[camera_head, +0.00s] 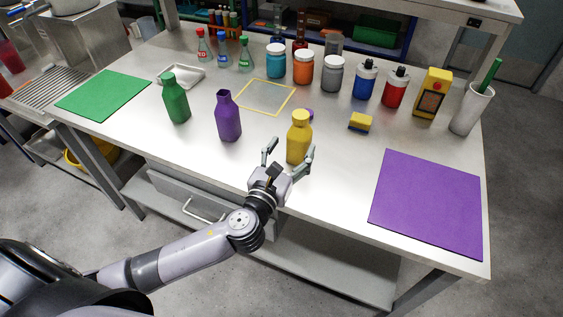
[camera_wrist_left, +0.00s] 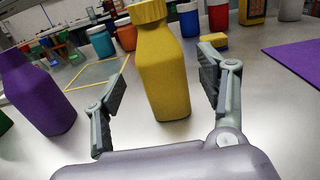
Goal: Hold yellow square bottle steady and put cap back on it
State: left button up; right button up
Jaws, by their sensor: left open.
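The yellow square bottle (camera_head: 298,145) stands upright near the table's front edge. A yellow ribbed cap (camera_head: 300,117) sits on its top; whether it is screwed tight I cannot tell. In the left wrist view the bottle (camera_wrist_left: 163,75) stands between the fingers, with the cap (camera_wrist_left: 148,11) at the top edge. My left gripper (camera_head: 292,147) is open, one finger to each side of the bottle, with visible gaps on both sides in the left wrist view. My right gripper is not in view.
A purple bottle (camera_head: 229,118) without a cap and a green bottle (camera_head: 175,100) stand to the left. A small purple cap (camera_head: 309,113) lies behind the yellow bottle, partly hidden. A sponge (camera_head: 360,122) and a purple mat (camera_head: 428,203) lie to the right. Jars stand behind.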

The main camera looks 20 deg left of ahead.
pick_arm(q)
jog(key=s, duration=0.6)
jog(key=shift+s+a, duration=0.1)
jog(key=shift+s, duration=0.05)
dwell(0.4)
